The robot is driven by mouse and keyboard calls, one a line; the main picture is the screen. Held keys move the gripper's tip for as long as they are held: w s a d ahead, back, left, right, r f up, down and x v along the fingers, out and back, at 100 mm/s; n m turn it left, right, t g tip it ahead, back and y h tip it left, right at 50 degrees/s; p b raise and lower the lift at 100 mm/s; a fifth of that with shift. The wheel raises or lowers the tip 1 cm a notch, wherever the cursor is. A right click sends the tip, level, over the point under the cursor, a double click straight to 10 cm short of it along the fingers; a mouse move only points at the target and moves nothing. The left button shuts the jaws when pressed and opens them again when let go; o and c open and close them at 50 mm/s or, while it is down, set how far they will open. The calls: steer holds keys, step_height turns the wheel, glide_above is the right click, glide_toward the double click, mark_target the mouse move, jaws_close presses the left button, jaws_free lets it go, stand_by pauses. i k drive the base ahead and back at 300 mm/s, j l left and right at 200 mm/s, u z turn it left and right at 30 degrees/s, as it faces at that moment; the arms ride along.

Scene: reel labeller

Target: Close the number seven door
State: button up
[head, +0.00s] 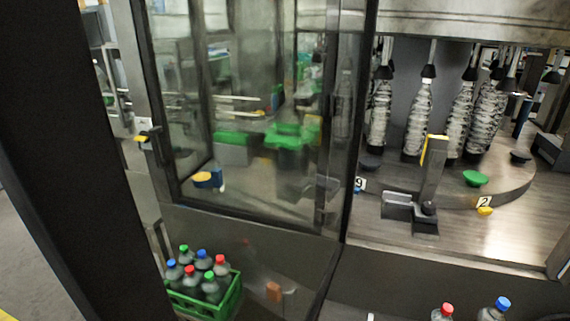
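A tall glass door panel (250,110) in a dark frame fills the left middle of the head view, with a solid lower panel (270,262) below. No number seven shows on it, so I cannot tell whether it is the number seven door. A small latch-like part (148,136) with a yellow piece sits at its left edge. To its right the machine front is open, and the inside shows without glass. I cannot tell if this panel belongs to that opening. My gripper is not in view.
Inside the opening, several wrapped bottles (418,118) hang over a round platform (400,180). Number tags 9 (360,184) and 2 (484,202) show there. A green crate (222,300) of capped bottles stands low at left. More bottles (494,309) stand at bottom right.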

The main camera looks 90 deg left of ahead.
mark_target(62, 170)
steer(key=k+j+u, duration=0.1)
steer(key=k+u, duration=0.35)
steer(key=k+j+u, duration=0.2)
steer(key=u, duration=0.25)
steer(key=k+j+u, duration=0.1)
steer(key=u, duration=0.25)
steer(key=k+j+u, duration=0.2)
steer(key=u, duration=0.15)
steer(key=k+j+u, duration=0.3)
